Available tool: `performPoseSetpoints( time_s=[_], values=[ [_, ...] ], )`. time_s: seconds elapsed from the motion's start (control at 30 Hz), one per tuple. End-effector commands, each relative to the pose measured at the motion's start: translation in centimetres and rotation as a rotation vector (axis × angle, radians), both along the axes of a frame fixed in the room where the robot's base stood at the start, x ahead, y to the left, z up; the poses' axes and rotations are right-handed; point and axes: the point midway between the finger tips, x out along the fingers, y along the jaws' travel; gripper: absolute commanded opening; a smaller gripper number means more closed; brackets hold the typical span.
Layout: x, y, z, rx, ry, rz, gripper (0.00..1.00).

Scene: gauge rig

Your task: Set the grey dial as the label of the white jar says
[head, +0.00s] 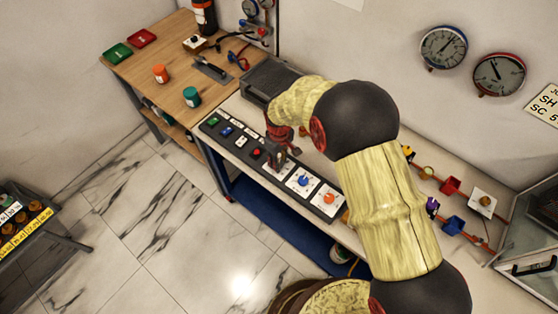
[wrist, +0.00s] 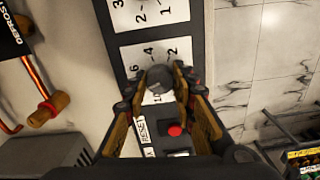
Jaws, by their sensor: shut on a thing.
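The grey dial (wrist: 159,77) stands on a white numbered plate (wrist: 150,50) of the dark control strip, in the wrist view. My gripper (wrist: 160,92) is around the dial, with its fingers closed on the dial's sides. In the head view my gripper (head: 283,157) is down at the strip (head: 230,150) and hides the dial. Some numbers on the plate show, including 6, 4 and 2; the fingers hide others. I cannot make out the dial's pointer. I cannot identify the white jar or read its label in these views.
A red button (wrist: 174,130) sits close to my fingers, beside a RESET label (wrist: 142,128). A blue knob (head: 303,180) and an orange knob (head: 329,198) are farther along the strip. Orange (head: 160,74) and green (head: 191,96) jars stand on the wooden table (head: 135,60).

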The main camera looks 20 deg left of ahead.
Motion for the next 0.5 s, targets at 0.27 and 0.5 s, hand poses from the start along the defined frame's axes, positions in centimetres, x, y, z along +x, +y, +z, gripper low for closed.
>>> performPoseSetpoints(
  time_s=[0.27, 0.5],
  values=[
    [0.13, 0.12, 0.12, 0.003, -0.003, 0.082, 0.01],
    [0.13, 0.13, 0.13, 0.003, -0.003, 0.099, 0.01]
  ],
)
